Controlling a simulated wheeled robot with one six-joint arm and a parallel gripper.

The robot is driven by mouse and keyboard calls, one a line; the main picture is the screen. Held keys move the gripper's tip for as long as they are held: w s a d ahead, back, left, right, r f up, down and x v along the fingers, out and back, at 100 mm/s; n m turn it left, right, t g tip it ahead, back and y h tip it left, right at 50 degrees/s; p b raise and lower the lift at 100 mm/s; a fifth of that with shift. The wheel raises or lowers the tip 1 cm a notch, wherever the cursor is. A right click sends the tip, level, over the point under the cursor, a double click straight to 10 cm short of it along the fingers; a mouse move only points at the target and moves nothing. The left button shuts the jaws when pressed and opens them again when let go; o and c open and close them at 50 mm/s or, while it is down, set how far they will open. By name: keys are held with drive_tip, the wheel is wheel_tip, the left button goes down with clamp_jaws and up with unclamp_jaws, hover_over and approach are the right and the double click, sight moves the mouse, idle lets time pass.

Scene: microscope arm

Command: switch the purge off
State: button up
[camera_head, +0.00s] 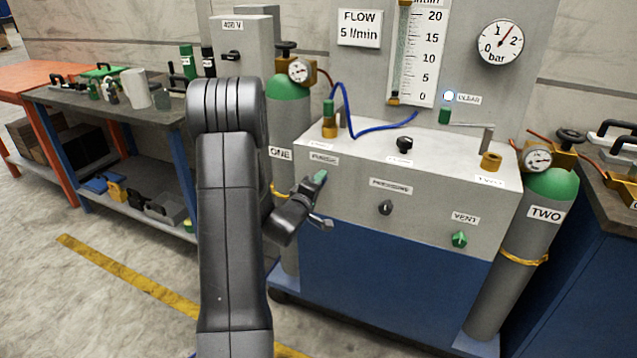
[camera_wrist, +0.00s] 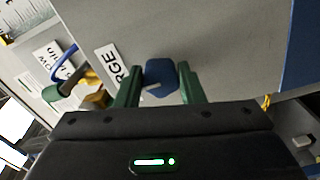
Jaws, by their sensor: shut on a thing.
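The purge knob (camera_wrist: 161,75) is blue and sits on the grey panel beside its PURGE label (camera_wrist: 108,65) in the wrist view. A light mark shows on its near side. My gripper (camera_wrist: 159,88) has its two green fingers on either side of the knob, shut on it. In the head view my gripper (camera_head: 320,176) reaches the upper left of the panel's front, just below the PURGE label (camera_head: 323,160). There the knob is hidden by the gripper.
A dark pressure knob (camera_head: 385,208) and a green vent knob (camera_head: 459,239) are to the right on the panel. Bottle ONE (camera_head: 281,140) stands close behind my arm; bottle TWO (camera_head: 530,240) is at right. A blue hose (camera_head: 352,122) lies on the cabinet top. A lamp (camera_head: 448,95) glows.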

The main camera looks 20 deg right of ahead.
drive_tip(key=shift+f, duration=0.1)
drive_tip(key=o, duration=1)
drive_tip(key=shift+s+a, duration=0.1)
drive_tip(key=v, duration=1.3)
drive_tip(key=shift+s+a, duration=0.2)
drive_tip(key=shift+d, duration=0.1)
drive_tip(key=x, duration=1.3)
drive_tip(key=shift+w+d, duration=0.2)
drive_tip(key=shift+w, duration=0.1)
